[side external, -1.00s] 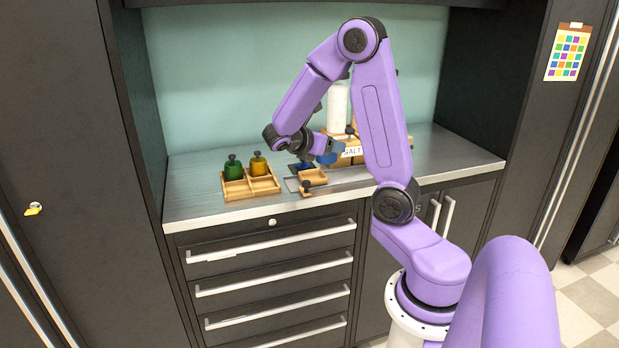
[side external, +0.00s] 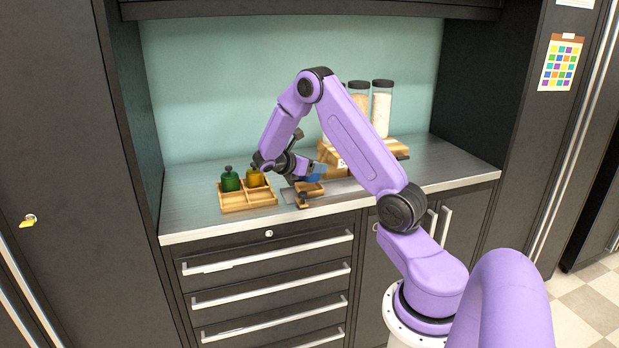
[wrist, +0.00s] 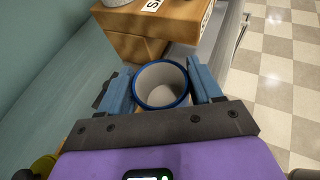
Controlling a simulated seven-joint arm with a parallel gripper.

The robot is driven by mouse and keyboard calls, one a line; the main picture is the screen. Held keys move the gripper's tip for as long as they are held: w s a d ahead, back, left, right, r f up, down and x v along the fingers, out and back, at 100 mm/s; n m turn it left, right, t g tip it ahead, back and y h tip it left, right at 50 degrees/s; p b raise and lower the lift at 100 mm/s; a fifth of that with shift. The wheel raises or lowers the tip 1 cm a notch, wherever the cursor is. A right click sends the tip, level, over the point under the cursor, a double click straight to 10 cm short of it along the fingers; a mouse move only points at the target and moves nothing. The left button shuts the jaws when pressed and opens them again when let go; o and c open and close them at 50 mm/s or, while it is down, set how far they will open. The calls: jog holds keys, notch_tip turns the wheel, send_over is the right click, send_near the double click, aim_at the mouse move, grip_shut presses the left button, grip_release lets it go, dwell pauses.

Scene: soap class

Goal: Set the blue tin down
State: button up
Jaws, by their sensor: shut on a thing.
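The blue tin (wrist: 161,84) is a round, open-topped vessel with a blue rim and a pale, empty inside. In the wrist view it sits between the two blue fingers of my gripper (wrist: 162,88), which are shut on its sides. In the side view my gripper (side external: 311,172) is low over the counter, right of the divided wooden tray. A patch of blue shows there, but tin and fingers are hard to tell apart. Whether the tin's bottom touches anything is hidden.
A divided wooden tray (side external: 235,209) holds a green jar (side external: 230,180) and a yellow jar (side external: 254,177); its front compartments look empty. A small wooden tray (side external: 309,189) lies near my gripper. Behind stand a labelled wooden box (side external: 331,160) and tall jars (side external: 381,110).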

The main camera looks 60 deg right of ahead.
jog(key=shift+w+d+f, duration=0.35)
jog(key=shift+w+f, duration=0.1)
jog(key=shift+f, duration=1.85)
jog(key=shift+f, duration=0.1)
jog(key=o, duration=1.2)
